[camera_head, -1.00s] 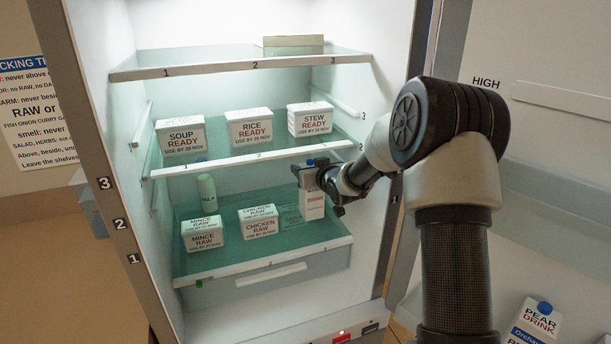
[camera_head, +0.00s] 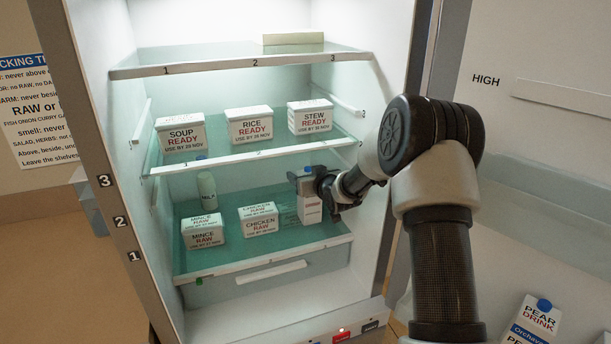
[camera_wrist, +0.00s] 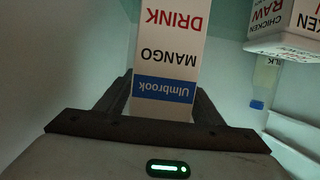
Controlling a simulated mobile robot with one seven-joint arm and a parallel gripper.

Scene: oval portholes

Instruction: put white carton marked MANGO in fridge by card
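The white MANGO carton (camera_head: 311,207) with a blue cap is over the right part of the fridge's lowest shelf (camera_head: 262,259), right of the CHICKEN RAW tubs. In the wrist view the carton (camera_wrist: 168,60) reads upside down, with DRINK, MANGO and a blue Ulmbrook band. My gripper (camera_head: 325,190) reaches in from the right; its fingers (camera_wrist: 165,98) lie along both sides of the carton, shut on it. The carton looks about upright; whether its base touches the shelf I cannot tell. The card (camera_head: 34,110) hangs on the wall at left, partly cut off.
MINCE RAW (camera_head: 203,236) and CHICKEN RAW (camera_head: 260,226) tubs and a green bottle (camera_head: 207,189) share the lowest shelf. SOUP (camera_head: 181,137), RICE (camera_head: 250,128) and STEW (camera_head: 311,119) READY tubs fill the shelf above. A PEAR DRINK carton (camera_head: 538,316) is at lower right.

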